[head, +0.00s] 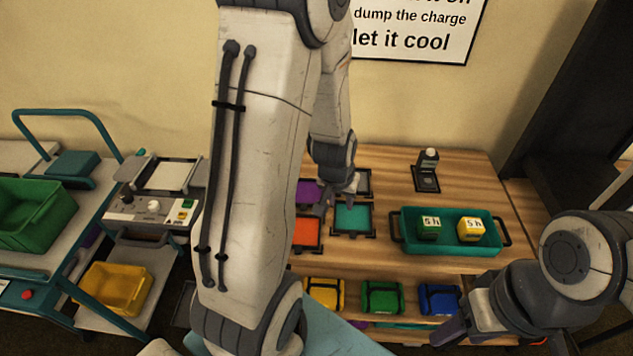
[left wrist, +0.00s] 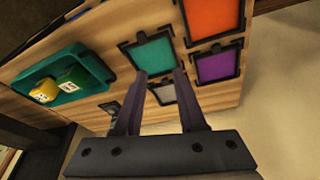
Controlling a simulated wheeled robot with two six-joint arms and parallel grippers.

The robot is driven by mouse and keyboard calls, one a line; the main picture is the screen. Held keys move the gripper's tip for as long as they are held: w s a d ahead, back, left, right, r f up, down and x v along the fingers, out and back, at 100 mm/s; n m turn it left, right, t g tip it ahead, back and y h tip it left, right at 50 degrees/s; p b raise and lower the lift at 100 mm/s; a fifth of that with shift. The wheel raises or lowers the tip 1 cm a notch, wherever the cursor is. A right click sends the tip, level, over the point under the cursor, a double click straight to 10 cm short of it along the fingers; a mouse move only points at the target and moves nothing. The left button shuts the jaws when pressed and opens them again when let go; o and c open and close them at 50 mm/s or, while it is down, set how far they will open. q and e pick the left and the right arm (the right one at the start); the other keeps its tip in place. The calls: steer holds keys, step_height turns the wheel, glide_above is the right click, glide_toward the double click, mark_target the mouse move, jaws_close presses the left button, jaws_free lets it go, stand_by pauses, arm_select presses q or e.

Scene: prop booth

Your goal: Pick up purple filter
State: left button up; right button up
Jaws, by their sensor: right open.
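The purple filter (head: 308,192) lies in a dark frame on the wooden table, partly covered by my left arm and gripper in the head view. In the left wrist view the purple filter (left wrist: 218,66) is to the right of the fingers, in full view. My left gripper (head: 339,197) is open and empty above the group of filters. In its wrist view the left gripper's fingertips (left wrist: 160,74) point at the teal filter (left wrist: 155,52), beside the purple one. My right gripper (head: 462,325) is open at the lower right, away from the filters.
An orange filter (head: 306,233) and a grey filter (left wrist: 165,93) adjoin the purple and teal ones. A teal tray (head: 408,240) with a green and a yellow block stands at right. A control box (head: 150,208) stands left.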

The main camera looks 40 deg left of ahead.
mark_target(303, 208)
arm_select(q)
steer(key=a+f+n, duration=0.1)
steer(key=a+f, duration=0.1)
steer(key=a, duration=0.2)
steer(key=a+f+n+y, duration=0.1)
steer(key=a+f, duration=0.2)
steer(key=a+f+n+p, duration=0.1)
steer(key=a+f, duration=0.2)
steer(key=a, duration=0.1)
steer(key=shift+a+y, duration=0.3)
steer(key=shift+a, duration=0.05)
steer(key=shift+w+a+f, duration=0.1)
steer(key=shift+w+f, duration=0.05)
steer(key=shift+f, duration=0.2)
steer(key=p+x, duration=0.2)
steer(key=x, duration=0.2)
steer(key=shift+f, duration=0.15)
steer(key=shift+w+a+f, duration=0.1)
steer(key=shift+a+f, duration=0.05)
steer(key=shift+f, duration=0.25)
jaws_close()
